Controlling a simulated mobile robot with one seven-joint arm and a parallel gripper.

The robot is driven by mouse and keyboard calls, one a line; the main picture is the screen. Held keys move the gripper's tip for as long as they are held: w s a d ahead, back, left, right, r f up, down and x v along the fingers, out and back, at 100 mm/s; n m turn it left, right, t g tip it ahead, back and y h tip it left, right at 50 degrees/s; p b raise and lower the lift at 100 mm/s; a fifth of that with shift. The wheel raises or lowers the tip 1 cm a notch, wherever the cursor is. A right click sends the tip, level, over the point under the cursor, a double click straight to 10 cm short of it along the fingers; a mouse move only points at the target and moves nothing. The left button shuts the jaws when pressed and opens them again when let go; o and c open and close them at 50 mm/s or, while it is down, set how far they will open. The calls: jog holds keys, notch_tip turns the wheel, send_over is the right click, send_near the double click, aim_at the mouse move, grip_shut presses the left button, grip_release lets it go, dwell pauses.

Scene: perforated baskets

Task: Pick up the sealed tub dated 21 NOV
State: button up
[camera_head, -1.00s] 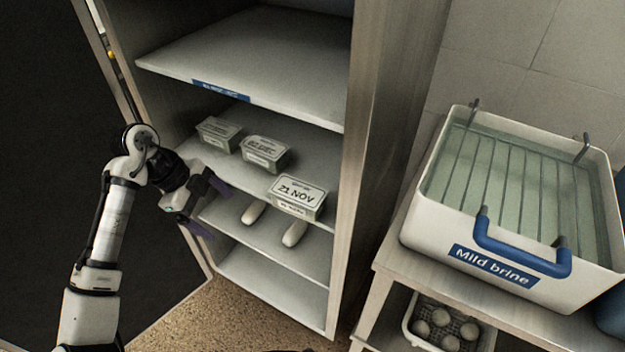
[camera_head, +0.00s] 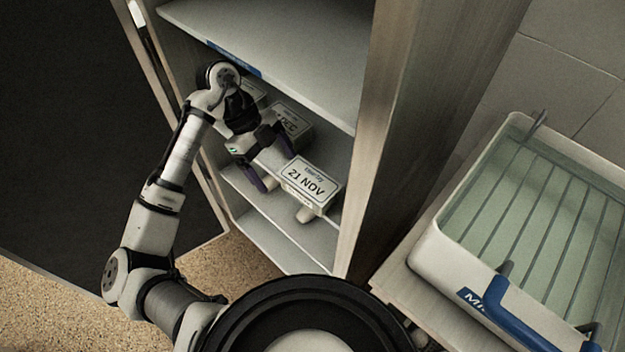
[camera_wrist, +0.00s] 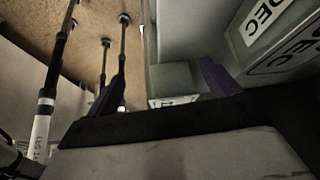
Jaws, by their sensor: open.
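The tub dated 21 NOV (camera_head: 308,183) sits at the front edge of the cabinet's middle shelf in the head view, its white label facing up. My gripper (camera_head: 277,167) is open and empty just left of this tub, its purple fingers pointing toward it. In the wrist view the purple fingers of my gripper (camera_wrist: 165,85) are spread apart. A greenish box-like tub (camera_wrist: 174,80) shows between them, its date not readable there. Another tub marked DEC (camera_head: 290,120) stands behind on the same shelf, and it also shows at upper right in the wrist view (camera_wrist: 275,40).
A third tub (camera_head: 252,92) is partly hidden behind my arm. The upper shelf (camera_head: 290,50) lies above the tubs. The cabinet's side wall (camera_head: 385,130) stands to the right. A brine tank (camera_head: 445,245) with a rack and blue handle is on the bench further right.

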aim_at(309, 181)
jog(key=s+d, duration=0.1)
jog(key=s+d+p, duration=0.1)
jog(key=d, duration=0.1)
jog(key=shift+s+d, duration=0.15)
jog(key=shift+d, duration=0.1)
jog(key=s+d, duration=0.1)
jog(key=s+d+p, duration=0.1)
jog(key=d, duration=0.2)
jog(key=shift+s+d+r+p, duration=0.1)
jog(key=shift+s+r+p, duration=0.05)
jog(key=shift+s+p, duration=0.2)
jog(key=shift+s+d+f, duration=0.2)
jog(key=shift+f, duration=0.45)
jog(key=shift+f, duration=0.25)
jog(key=shift+c, duration=0.3)
jog(key=c, duration=1.3)
jog(key=shift+r, duration=0.2)
